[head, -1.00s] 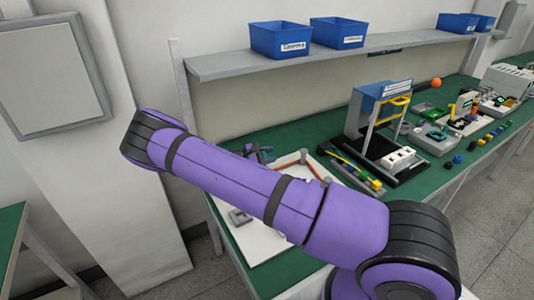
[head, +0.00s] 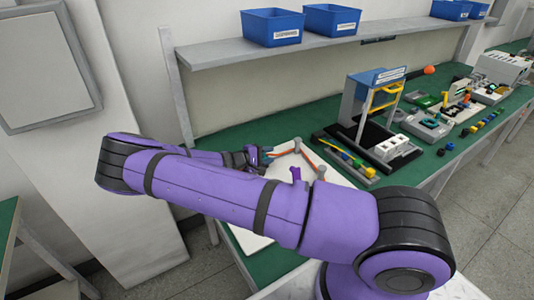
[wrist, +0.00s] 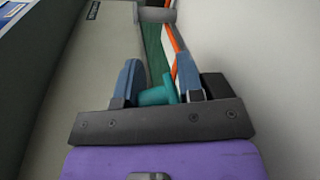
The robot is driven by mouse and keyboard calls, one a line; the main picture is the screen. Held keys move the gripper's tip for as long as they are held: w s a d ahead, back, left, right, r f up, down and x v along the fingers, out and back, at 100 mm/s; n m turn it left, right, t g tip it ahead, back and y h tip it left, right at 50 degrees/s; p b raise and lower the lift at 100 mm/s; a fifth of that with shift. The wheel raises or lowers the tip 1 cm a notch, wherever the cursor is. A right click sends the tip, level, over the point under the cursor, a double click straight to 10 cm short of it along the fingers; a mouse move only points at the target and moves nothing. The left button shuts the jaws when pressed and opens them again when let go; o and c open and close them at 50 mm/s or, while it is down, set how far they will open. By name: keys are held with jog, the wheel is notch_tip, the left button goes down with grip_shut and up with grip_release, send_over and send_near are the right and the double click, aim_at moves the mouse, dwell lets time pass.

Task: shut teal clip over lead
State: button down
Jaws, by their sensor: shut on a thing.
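The teal clip (wrist: 157,95) shows in the wrist view between the two blue fingers of my gripper (wrist: 159,76). My gripper is shut on it, and the fingers hide part of it. In the head view my gripper (head: 262,155) is over the left part of the white board (head: 255,243), by the orange lead (head: 287,153). The lead also runs beyond the right finger in the wrist view (wrist: 172,40). I cannot tell whether the clip is closed around the lead.
Grey posts (head: 297,145) stand on the board along the lead, with a small purple part (head: 296,174) near them. A blue-topped stand (head: 372,100) and several wires lie to the right. A shelf (head: 215,59) with blue bins (head: 272,27) runs above.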

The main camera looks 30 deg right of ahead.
jog(key=shift+w+a+m, duration=0.1)
jog(key=shift+m, duration=0.2)
jog(key=c, duration=0.9)
grip_release()
jog(key=shift+f, duration=0.15)
